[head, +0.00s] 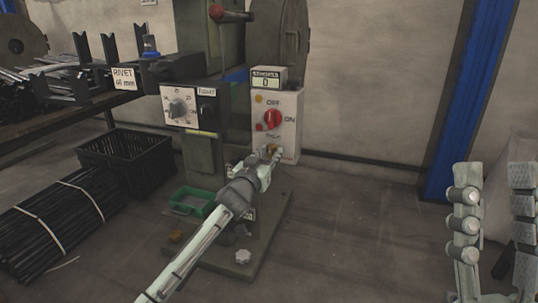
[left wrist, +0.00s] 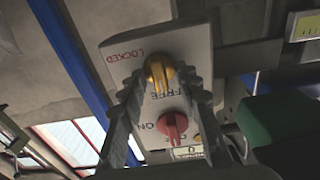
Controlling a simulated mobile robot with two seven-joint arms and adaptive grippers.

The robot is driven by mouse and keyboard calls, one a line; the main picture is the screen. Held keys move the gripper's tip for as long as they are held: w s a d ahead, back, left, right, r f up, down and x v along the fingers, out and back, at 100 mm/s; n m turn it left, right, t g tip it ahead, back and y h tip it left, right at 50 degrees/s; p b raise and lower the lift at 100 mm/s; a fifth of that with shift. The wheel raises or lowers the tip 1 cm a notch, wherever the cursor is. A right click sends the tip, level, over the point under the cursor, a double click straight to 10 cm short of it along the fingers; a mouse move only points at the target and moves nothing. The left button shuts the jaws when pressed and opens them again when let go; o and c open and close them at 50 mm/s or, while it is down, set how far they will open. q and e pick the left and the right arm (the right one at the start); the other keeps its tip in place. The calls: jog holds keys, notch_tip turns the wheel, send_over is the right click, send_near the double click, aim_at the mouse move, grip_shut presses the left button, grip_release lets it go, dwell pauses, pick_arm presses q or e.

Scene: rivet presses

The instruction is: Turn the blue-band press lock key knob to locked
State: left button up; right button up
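The press with the blue band (head: 237,76) stands in the middle of the head view. Its control box (head: 289,130) carries a red switch (head: 273,119) and, low down, the yellow lock key knob (head: 272,149). In the left wrist view the yellow knob (left wrist: 159,71) has FREE printed below it and LOCKED to its left; its grip runs roughly up and down, nearer FREE. My left gripper (head: 268,158) is at the knob, its fingers (left wrist: 160,82) on either side with a small gap showing. Contact is unclear. My right gripper (head: 494,215) is open and empty.
A dial box (head: 188,108) sits left of the control box. A green tray (head: 192,201) lies on the press base below my left arm. A black crate (head: 126,158) and bundled rods (head: 60,222) are at left. A blue post (head: 468,100) stands at right.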

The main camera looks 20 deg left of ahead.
pick_arm(q)
grip_shut()
